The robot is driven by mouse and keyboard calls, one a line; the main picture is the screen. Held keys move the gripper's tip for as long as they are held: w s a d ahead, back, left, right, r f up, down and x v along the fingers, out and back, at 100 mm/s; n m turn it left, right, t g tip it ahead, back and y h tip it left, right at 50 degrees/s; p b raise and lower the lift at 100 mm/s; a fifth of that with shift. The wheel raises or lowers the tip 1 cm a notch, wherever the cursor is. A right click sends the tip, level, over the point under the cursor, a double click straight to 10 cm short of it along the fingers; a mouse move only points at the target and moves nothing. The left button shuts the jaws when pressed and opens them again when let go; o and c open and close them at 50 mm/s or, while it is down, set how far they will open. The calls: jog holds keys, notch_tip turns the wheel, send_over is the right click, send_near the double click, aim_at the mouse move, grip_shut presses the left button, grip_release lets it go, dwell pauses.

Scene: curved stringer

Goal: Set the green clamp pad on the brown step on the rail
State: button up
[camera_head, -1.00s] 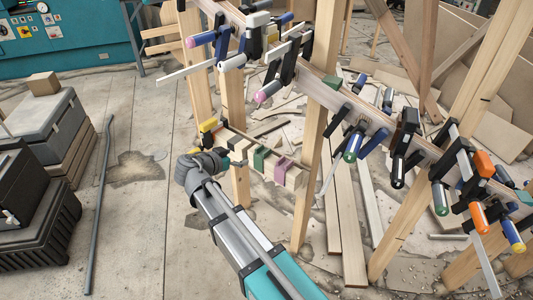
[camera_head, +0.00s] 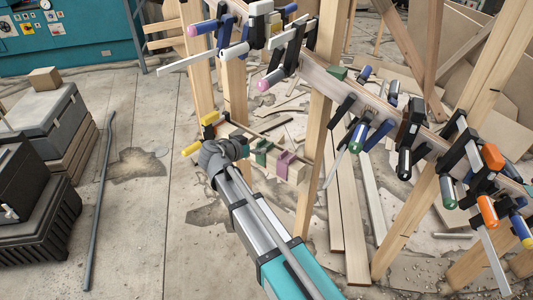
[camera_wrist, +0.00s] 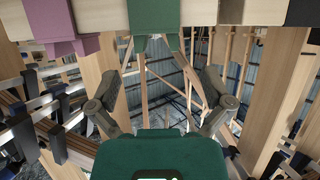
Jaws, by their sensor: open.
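A green saddle-shaped pad (camera_head: 262,154) hangs over the short wooden beam in the middle of the head view. It also shows at the top centre of the wrist view (camera_wrist: 153,20). My gripper (camera_head: 242,147) is at the left part of that beam, small and partly hidden by my wrist in the head view. In the wrist view its two fingers (camera_wrist: 160,92) are spread wide with nothing between them, below the green pad. A second green block (camera_head: 338,73) sits on the long rail (camera_head: 345,95). I cannot make out the brown step.
A purple pad (camera_head: 285,162) sits on the beam right of the green one, and at the left in the wrist view (camera_wrist: 75,30). Several bar clamps hang along the rail. Wooden posts (camera_head: 318,130) stand close by.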

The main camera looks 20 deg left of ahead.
aim_at(266, 141)
jog(key=shift+w+d+f, duration=0.15)
jog(key=shift+w, duration=0.3)
jog(key=shift+b+x, duration=0.9)
jog(key=shift+x, duration=1.7)
jog(key=shift+d, duration=0.15)
jog(key=shift+r, duration=0.25)
jog(key=c, duration=1.3)
jog(key=shift+c, duration=0.2)
jog(key=shift+r, duration=0.1)
notch_tip(266, 141, up, 10)
jog(key=p, duration=1)
